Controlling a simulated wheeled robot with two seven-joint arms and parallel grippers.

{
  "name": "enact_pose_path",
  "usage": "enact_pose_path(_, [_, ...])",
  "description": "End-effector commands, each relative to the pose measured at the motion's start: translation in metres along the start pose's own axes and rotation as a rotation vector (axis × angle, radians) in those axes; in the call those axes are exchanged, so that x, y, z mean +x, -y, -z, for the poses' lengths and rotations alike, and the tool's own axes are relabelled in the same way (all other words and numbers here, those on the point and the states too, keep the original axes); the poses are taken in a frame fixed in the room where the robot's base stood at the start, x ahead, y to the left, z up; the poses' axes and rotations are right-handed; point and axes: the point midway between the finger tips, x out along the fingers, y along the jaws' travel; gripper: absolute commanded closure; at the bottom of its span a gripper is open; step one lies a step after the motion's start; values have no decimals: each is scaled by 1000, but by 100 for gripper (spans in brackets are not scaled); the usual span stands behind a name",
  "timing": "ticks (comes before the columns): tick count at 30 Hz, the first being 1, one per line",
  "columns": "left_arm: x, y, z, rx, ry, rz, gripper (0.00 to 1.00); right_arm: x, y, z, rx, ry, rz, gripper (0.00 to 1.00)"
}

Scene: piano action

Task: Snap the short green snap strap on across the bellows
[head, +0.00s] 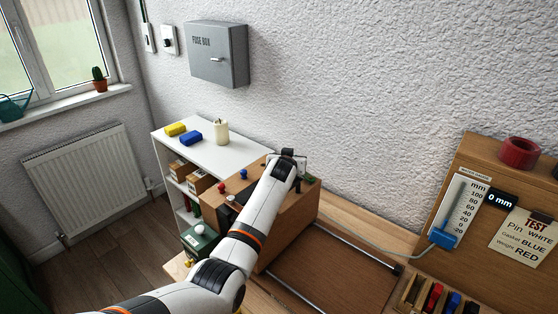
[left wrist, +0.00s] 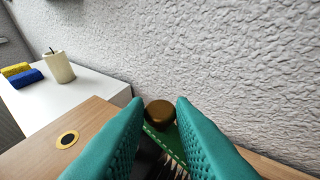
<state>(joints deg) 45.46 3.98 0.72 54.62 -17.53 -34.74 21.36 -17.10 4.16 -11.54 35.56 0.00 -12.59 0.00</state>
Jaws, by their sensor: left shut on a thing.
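My left arm reaches across a wooden case (head: 295,222) in the head view, and its gripper (head: 287,156) is at the case's far side, close to the wall. In the left wrist view the teal fingers (left wrist: 160,105) are shut on a green strap (left wrist: 166,137) with a light dotted edge. A round brass-brown stud (left wrist: 160,113) sits at the strap's far end, between the fingertips. Dark ribbed folds, apparently the bellows (left wrist: 172,169), show below the strap, partly hidden by the fingers. I cannot tell whether strap and bellows touch. My right gripper is not in view.
A white shelf unit (head: 162,152) with a candle (head: 221,131) and yellow and blue blocks stands left of the case. A gauge board (head: 470,193) and a tray of coloured parts (head: 411,291) are at the right.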

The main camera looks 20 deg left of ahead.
Motion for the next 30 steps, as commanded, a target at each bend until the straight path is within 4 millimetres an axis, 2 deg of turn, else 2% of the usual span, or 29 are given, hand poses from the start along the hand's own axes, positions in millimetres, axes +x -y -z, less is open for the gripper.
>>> enact_pose_path(1, [0, 5, 6, -16, 0, -23, 100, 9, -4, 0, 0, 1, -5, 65])
enact_pose_path(4, [-4, 5, 8, -39, -1, -83, 100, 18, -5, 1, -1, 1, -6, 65])
enact_pose_path(12, [-12, 1, 10, -83, 0, -199, 100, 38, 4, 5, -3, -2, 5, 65])
enact_pose_path(30, [-17, -2, 9, -99, -3, -246, 100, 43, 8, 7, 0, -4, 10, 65])
